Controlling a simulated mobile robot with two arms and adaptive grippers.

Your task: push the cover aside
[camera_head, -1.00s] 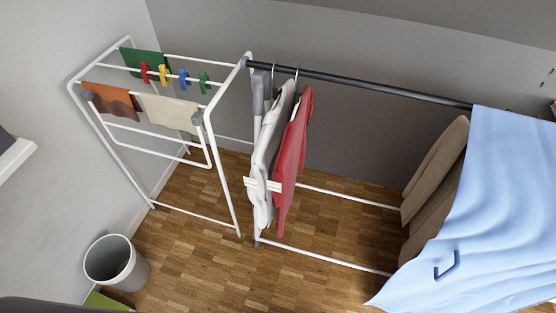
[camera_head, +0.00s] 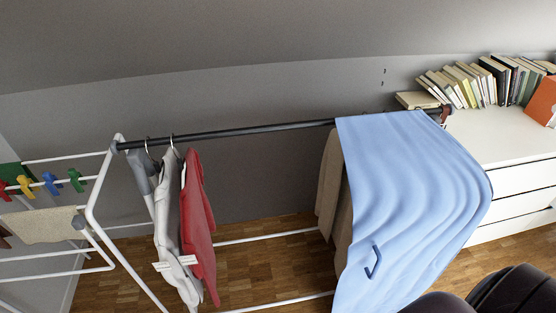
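The cover is a light blue cloth (camera_head: 415,190) draped over the right part of the dark clothes rail (camera_head: 240,132). It has a dark blue handle-like loop (camera_head: 373,262) on its lower front. A brown garment (camera_head: 332,185) hangs partly hidden behind its left edge. A white garment (camera_head: 172,215) and a red garment (camera_head: 198,225) hang on the rail's left part, clear of the cover. Neither gripper shows in this view. Dark rounded parts at the bottom right look like mine.
A white drying rack (camera_head: 100,200) with colored pegs and cloths stands at the left. A white chest of drawers (camera_head: 510,215) with several books (camera_head: 490,80) and an orange box (camera_head: 541,100) stands at the right. The rail is free between the red and brown garments.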

